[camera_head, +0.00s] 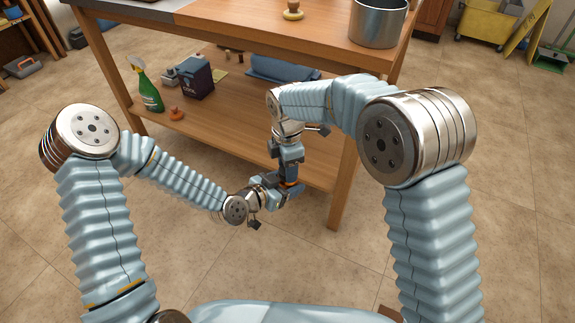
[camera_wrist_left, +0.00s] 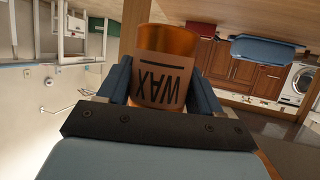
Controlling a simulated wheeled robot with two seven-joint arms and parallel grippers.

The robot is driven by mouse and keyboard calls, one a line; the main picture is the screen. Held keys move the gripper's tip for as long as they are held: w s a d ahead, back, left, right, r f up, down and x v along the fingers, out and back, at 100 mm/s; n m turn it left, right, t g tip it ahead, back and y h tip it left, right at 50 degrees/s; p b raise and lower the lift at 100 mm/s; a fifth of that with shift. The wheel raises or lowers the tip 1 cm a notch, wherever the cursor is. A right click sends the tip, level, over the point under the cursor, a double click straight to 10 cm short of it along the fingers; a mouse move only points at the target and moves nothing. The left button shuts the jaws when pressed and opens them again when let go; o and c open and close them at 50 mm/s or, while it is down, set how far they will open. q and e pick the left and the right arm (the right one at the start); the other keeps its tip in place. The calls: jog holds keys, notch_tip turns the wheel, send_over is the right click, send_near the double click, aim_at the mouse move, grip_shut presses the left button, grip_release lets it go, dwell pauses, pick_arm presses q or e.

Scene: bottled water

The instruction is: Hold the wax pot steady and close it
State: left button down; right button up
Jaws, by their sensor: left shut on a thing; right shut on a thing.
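The wax pot (camera_head: 290,184) is small and amber in the head view, low in front of the table and mostly hidden by my grippers. In the left wrist view the amber pot (camera_wrist_left: 168,42) fills the middle, with a brown WAX label upside down in the picture. My left gripper (camera_wrist_left: 160,85) is shut around it, one finger on each side; it also shows in the head view (camera_head: 283,190). My right gripper (camera_head: 290,170) points down directly above the pot and is shut on what seems to be its lid. The lid and the pot's mouth are hidden.
The wooden table (camera_head: 235,22) stands close ahead, its right front leg (camera_head: 345,185) just right of my grippers. A metal pot (camera_head: 378,22) stands on top.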

jog(key=m, duration=0.9)
jog(key=shift+m, duration=0.3)
jog(key=m, duration=1.9)
jog(key=shift+f, duration=0.1)
jog(key=o, duration=1.2)
